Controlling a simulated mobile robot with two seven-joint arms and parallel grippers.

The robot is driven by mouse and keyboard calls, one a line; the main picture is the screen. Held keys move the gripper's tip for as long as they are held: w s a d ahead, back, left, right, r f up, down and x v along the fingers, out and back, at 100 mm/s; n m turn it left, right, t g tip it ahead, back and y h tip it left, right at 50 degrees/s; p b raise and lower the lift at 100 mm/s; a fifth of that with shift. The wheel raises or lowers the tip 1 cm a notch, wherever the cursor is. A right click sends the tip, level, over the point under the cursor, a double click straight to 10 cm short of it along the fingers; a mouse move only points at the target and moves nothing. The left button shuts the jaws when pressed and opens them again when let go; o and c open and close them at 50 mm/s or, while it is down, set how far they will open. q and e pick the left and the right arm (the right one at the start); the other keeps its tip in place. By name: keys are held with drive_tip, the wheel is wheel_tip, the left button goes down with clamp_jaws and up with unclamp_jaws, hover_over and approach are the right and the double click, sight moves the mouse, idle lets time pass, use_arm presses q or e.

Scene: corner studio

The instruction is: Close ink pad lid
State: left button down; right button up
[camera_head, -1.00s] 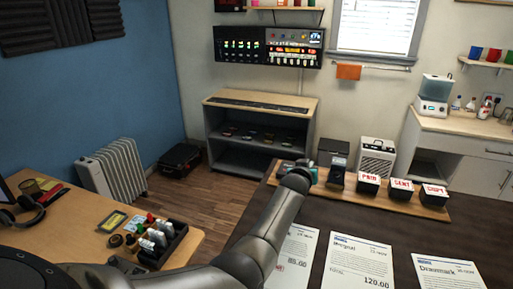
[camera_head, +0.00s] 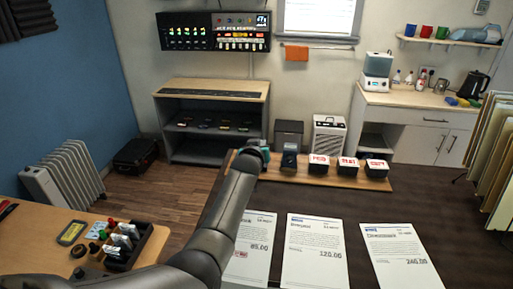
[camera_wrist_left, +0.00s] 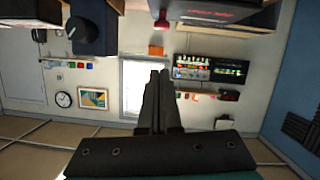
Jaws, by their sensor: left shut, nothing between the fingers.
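My left gripper shows in the left wrist view (camera_wrist_left: 160,74) with its two fingers together and nothing between them. In the head view my left arm reaches to the left end of a wooden board (camera_head: 305,180) on the dark table, and its wrist hides the fingers. I cannot clearly identify the ink pad or its lid. A small dark item (camera_head: 289,161) stands on the board just right of my wrist, in front of a dark box (camera_head: 289,134). Whatever lies behind my wrist is hidden. My right gripper is out of view.
Printed sheets (camera_head: 317,250) lie in front. A stamp rack (camera_head: 135,245) and a yellow-edged flat item (camera_head: 72,232) are on the left desk.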

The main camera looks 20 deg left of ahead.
use_arm(q)
drive_tip(key=p+v, duration=0.1)
drive_tip(key=v, duration=0.7)
drive_tip(key=shift+d, duration=0.15)
